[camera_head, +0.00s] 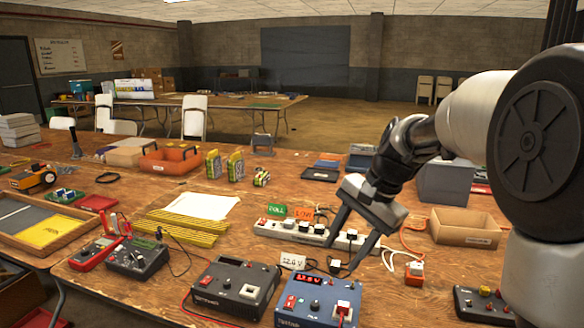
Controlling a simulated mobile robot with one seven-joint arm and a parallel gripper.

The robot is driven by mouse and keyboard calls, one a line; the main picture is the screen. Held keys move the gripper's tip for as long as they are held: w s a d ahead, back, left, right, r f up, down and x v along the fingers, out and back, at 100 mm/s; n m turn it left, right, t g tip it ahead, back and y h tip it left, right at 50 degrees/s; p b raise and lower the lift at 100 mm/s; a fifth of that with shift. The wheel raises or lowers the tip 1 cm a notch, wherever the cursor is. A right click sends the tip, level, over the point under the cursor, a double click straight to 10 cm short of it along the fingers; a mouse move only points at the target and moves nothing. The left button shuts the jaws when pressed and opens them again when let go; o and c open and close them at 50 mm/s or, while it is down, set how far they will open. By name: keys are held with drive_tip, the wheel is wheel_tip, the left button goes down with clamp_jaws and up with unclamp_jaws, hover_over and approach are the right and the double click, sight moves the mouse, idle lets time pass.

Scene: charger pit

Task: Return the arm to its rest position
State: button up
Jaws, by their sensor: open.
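My gripper (343,246) is open, its two fingers pointing down over the wooden table (200,262). Nothing shows between the fingers. It hangs in front of a white power strip (310,233) that has several plugs in it. My arm reaches in from the right side of the picture and bends down at the wrist. A blue power supply (318,298) with a lit red display stands just below the gripper in the picture. A dark power supply (232,285) stands to its left.
A cardboard box (466,229) and a grey bin (445,184) stand right of the gripper, near my arm. A small orange-and-white block (414,272) has a cable.

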drive_tip(key=s+d+r+n+t+h, duration=0.15)
drive_tip(key=s+n, duration=0.35)
drive_tip(key=s, duration=0.6)
drive_tip(key=s+d+r+n+t+h, duration=0.1)
drive_tip(key=s+n+t+h, duration=0.2)
drive_tip(key=s, duration=0.8)
wheel_tip(320, 180, up, 23)
drive_tip(key=n+p, duration=0.1)
drive_tip(key=p, duration=2.1)
drive_tip(key=shift+s+d+f+y+p, duration=0.2)
drive_tip(key=shift+s+d+y+p, duration=0.05)
drive_tip(key=shift+y+p, duration=0.2)
drive_tip(key=shift+g, duration=0.25)
